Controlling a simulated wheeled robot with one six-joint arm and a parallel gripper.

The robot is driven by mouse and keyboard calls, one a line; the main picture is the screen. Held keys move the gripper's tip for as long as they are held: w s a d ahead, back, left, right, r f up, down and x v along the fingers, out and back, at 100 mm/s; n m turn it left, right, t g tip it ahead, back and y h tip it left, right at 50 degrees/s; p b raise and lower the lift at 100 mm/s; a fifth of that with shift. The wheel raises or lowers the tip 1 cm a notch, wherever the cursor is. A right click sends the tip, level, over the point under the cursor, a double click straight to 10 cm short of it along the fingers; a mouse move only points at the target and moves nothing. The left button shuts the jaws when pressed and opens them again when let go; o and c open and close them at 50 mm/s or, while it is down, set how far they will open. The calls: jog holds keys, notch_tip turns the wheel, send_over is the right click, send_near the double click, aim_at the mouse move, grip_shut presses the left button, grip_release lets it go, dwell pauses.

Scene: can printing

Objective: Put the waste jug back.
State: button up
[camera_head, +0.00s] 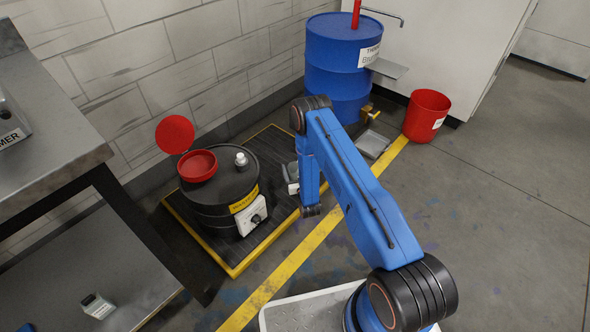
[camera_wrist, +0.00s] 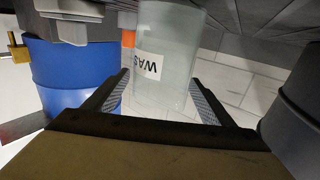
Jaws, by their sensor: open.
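The waste jug (camera_wrist: 168,50) is a pale, translucent container with a white label whose visible letters read "WAS". In the wrist view it stands between the two fingers of my gripper (camera_wrist: 158,82). The fingers are open, one on each side of it; I cannot tell whether either touches it. In the head view my arm covers most of this area, and I cannot make out the jug there. A grey part by my wrist (camera_head: 291,174) shows just right of the black waste drum.
A black drum (camera_head: 215,208) with an open red funnel (camera_head: 198,166) stands on a yellow-edged platform (camera_head: 237,268). A blue drum (camera_head: 335,65) and a red bucket (camera_head: 427,115) stand behind. A metal bench (camera_head: 60,115) is at left. Floor at right is clear.

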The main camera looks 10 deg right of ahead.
jog(key=s, duration=1.2)
jog(key=w+r+g, duration=0.2)
jog(key=w+r, duration=0.3)
jog(key=r, duration=0.5)
jog(key=w+r+g, duration=0.1)
jog(key=w+r, duration=0.5)
jog(key=r, duration=0.3)
jog(key=s+d+r+g, duration=0.1)
jog(key=s+r+g, duration=0.15)
jog(key=r, duration=0.85)
jog(key=s+d+r+g, duration=0.15)
jog(key=s+r, duration=0.25)
jog(key=r, duration=0.7)
jog(key=s+d+r+g, duration=0.1)
jog(key=s+r, duration=0.7)
jog(key=s, duration=0.2)
jog(key=s+d+r+g, duration=0.2)
jog(key=s+r, duration=0.5)
jog(key=s, duration=0.3)
jog(key=s+r+g, duration=0.1)
jog(key=s+r, duration=0.1)
jog(key=s, duration=1.2)
jog(key=s+d+r+g, duration=0.1)
jog(key=s+r+g, duration=0.1)
jog(key=s, duration=1.3)
jog(key=shift+d+h, duration=0.2)
jog(key=shift+h, duration=0.1)
